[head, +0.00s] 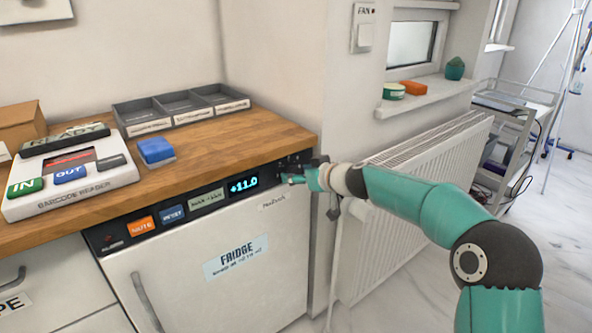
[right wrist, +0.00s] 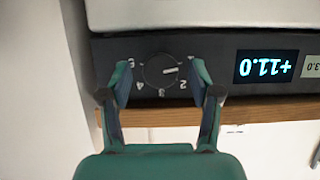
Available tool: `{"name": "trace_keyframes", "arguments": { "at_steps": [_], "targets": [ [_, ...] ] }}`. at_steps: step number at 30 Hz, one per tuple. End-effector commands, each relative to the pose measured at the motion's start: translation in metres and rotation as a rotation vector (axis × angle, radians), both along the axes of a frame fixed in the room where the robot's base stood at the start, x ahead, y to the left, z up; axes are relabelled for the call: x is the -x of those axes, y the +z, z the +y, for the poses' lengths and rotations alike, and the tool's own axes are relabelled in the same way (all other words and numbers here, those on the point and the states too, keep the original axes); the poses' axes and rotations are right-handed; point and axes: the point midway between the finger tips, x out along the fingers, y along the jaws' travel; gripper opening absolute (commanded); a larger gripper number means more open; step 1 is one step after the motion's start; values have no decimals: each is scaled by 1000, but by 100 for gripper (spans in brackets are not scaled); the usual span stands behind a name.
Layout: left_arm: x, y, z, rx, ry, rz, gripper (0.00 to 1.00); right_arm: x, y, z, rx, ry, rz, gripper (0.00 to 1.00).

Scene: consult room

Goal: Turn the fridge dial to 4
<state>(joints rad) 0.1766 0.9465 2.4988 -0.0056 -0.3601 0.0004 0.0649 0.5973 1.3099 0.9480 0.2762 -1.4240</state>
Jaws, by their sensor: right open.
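The fridge dial (right wrist: 158,68) is a round dark knob on the fridge's black control strip. Its numbers appear upside down in the right wrist view, with 2, 3, 4 and 5 readable around it. Its white pointer mark lies toward the 2 side, roughly between 1 and 2. My right gripper (right wrist: 162,78) is open, with one fingertip on either side of the dial; I cannot tell whether they touch it. In the head view my right gripper (head: 298,177) is at the strip's right end and hides most of the dial. The fridge (head: 215,285) display reads +11.0. My left gripper is out of view.
The wooden counter (head: 215,145) overhangs the strip and carries a barcode reader (head: 75,190), a blue block (head: 156,151) and a grey divided tray (head: 140,119). Labelled buttons (head: 141,227) line the strip. A white radiator (head: 410,180) stands to the right.

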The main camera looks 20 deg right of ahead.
Motion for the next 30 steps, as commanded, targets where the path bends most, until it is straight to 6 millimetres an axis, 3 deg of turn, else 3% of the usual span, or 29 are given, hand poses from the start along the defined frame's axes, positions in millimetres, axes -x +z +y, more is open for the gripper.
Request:
{"name": "trace_keyframes", "arguments": {
  "at_steps": [6, 14, 24, 30],
  "targets": [
    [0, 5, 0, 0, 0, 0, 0, -11, -5, 4, -1, 0, 0, 63],
    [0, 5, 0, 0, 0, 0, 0, -11, -5, 4, -1, 0, 0, 63],
    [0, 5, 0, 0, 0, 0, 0, -11, -5, 4, -1, -1, 0, 6],
    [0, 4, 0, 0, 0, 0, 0, -11, -6, 3, -8, -1, 3, 3]
  ]
}}
